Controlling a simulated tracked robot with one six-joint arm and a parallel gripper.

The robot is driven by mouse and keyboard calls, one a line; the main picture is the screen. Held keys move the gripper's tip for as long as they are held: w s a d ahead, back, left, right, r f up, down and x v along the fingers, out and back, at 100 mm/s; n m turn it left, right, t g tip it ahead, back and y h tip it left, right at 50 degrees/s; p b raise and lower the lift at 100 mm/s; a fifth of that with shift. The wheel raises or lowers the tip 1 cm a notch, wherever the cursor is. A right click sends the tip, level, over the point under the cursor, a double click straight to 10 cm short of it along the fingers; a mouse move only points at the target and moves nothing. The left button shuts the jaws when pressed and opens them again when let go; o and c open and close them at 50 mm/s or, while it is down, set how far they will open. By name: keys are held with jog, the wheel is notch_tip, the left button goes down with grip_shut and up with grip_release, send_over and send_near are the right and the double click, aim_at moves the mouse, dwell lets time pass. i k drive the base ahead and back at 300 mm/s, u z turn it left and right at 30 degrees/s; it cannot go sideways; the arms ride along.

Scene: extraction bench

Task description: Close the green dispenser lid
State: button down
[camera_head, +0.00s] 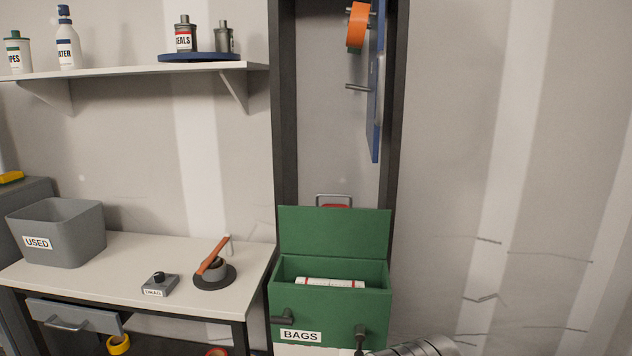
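The green dispenser (375,309) is an open box with a white "BAGS" label on its front, at the lower middle of the head view. Its green lid (335,232) stands raised, nearly upright, along the back edge. White packs with red bands (330,283) lie inside, below the rim. My gripper (361,338) shows only in part, as a dark piece low in front of the dispenser's right side, beside my silver arm at the bottom edge. Its fingers cannot be made out clearly. Whether it touches the dispenser front cannot be told.
A white table (110,276) stands left of the dispenser, holding a grey "USED" bin (58,232), a small grey box (160,285) and a dark round stand with an orange-brown handle (213,270). A dark upright frame (393,130) rises behind the dispenser. The wall side to the right looks clear.

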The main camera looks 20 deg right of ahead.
aim_at(352, 232)
jog(key=u, duration=0.3)
jog(key=i, duration=1.15)
jog(key=u, duration=0.1)
